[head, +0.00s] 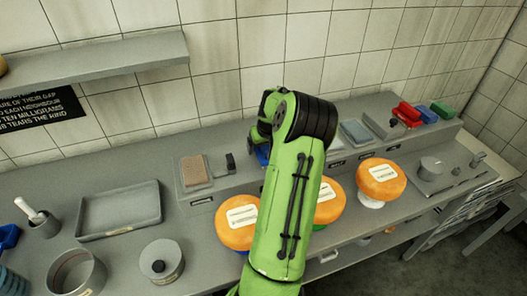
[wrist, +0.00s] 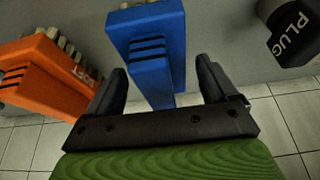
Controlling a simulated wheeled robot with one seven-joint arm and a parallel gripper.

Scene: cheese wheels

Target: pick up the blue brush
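The blue brush (wrist: 150,45) shows in the wrist view, its blue block with black stripes lying between the two dark fingers of my gripper (wrist: 162,67). The fingers are apart, one on each side of the brush, with a visible gap on both sides. In the head view my green arm hides most of the gripper. A small patch of blue (head: 262,155) shows beside the arm there, probably the same brush.
An orange brush (wrist: 45,75) lies to the left in the wrist view. A black piece marked PLUG (wrist: 293,30) is at the right. In the head view, orange cheese wheels (head: 237,222) stand near the arm. A grey tray (head: 120,211) is at the left.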

